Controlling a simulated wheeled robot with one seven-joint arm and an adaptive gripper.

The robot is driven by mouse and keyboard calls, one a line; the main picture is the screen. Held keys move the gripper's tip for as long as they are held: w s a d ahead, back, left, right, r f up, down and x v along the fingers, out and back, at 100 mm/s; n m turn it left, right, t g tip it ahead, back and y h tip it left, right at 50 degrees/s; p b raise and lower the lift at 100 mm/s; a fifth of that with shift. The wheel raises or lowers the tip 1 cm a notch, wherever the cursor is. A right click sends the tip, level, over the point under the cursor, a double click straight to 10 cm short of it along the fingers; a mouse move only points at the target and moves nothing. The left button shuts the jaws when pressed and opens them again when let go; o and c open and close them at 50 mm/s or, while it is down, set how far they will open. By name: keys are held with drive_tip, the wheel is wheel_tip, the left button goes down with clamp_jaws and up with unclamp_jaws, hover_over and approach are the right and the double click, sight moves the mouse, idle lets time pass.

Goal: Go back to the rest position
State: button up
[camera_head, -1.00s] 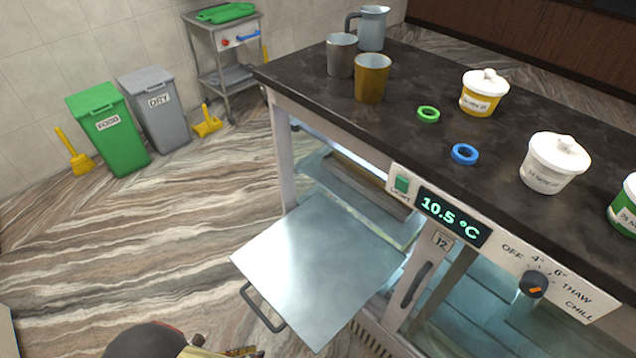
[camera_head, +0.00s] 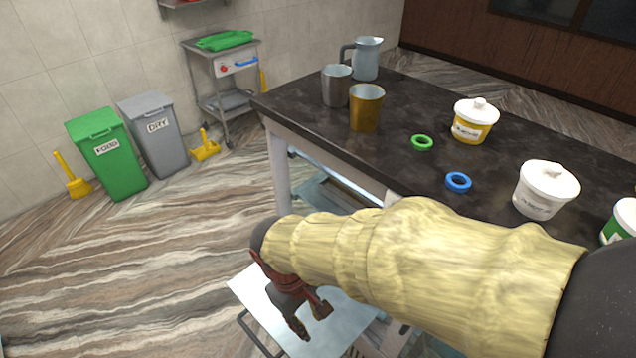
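My arm, in a pale yellow sleeve, reaches from the lower right across the front of the counter. My gripper (camera_head: 312,320) is at its end, pointing down above the lowered metal door (camera_head: 352,323) of the cooled counter. Its two fingertips show apart, with nothing visible between them. The door lies folded down and open, its dark handle at the near left edge. My arm hides much of the door, the temperature display and the control panel.
On the dark counter top (camera_head: 415,105) stand a steel cup (camera_head: 336,88), a brass cup (camera_head: 365,108), a jug (camera_head: 367,58), lidded tubs (camera_head: 545,190), a green ring (camera_head: 422,136) and a blue ring (camera_head: 458,174). Bins (camera_head: 108,160) stand far left. The floor between is clear.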

drive_tip(key=s+d+r+m+t+y+p, duration=0.1)
drive_tip(key=d+r+m+t, duration=0.5)
drive_tip(key=d+r, duration=1.1)
drive_tip(key=shift+s+d+r+m+y, duration=0.15)
drive_tip(key=shift+s+d+m+y, duration=0.45)
drive_tip(key=shift+d+m, duration=1.25)
